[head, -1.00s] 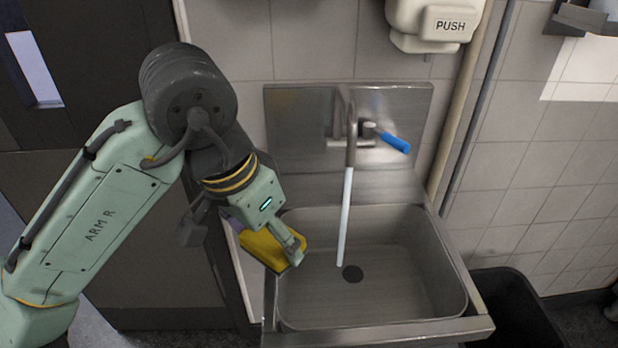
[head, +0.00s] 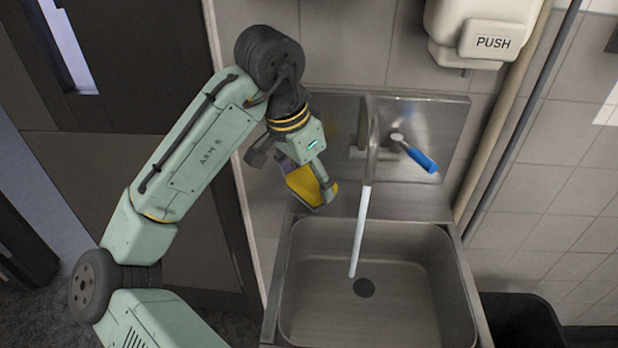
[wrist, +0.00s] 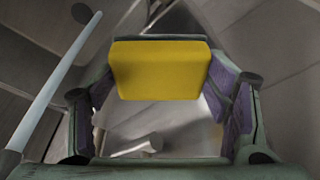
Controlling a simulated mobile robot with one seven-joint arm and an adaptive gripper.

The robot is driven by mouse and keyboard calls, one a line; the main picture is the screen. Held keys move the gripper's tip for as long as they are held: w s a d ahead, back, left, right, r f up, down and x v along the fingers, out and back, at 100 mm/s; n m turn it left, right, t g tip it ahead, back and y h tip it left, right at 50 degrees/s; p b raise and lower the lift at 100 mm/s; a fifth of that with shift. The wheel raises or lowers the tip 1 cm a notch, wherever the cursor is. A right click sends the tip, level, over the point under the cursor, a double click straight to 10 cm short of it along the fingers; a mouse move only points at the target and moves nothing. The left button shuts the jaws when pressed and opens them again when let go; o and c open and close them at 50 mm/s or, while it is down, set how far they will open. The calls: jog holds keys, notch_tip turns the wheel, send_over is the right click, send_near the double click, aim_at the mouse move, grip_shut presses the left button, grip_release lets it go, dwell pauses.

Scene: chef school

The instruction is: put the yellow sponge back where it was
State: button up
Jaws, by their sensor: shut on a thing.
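The yellow sponge (head: 308,186) is held in my gripper (head: 312,190), above the sink's back left ledge. In the wrist view the sponge (wrist: 160,70) sits between the purple-padded fingers of my gripper (wrist: 165,85), which is shut on it. The head view does not clearly show whether the sponge touches the ledge or is held above it. The metal sink (head: 455,290) has an empty basin, a tap with running water (head: 360,230) and a blue-handled lever (head: 418,157) to the right of my gripper.
A white dispenser marked PUSH (head: 488,40) hangs on the wall at upper right. A dark bin (head: 525,320) stands right of the sink. The tap's spout (head: 372,140) stands close to the right of my gripper. The ledge's right part is bare.

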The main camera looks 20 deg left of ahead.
aim_at(306, 173)
jog(key=shift+w+a, duration=0.2)
jog(key=shift+w, duration=0.5)
jog(key=shift+w+a, duration=0.2)
jog(key=shift+w, duration=0.35)
notch_tip(306, 173, down, 3)
jog(key=shift+s+r+p, duration=0.1)
jog(key=shift+p, duration=0.35)
jog(key=shift+f, duration=0.45)
jog(key=shift+f, duration=0.1)
jog(key=o, duration=1)
jog(key=shift+b+v, duration=0.3)
jog(key=shift+v, duration=3.6)
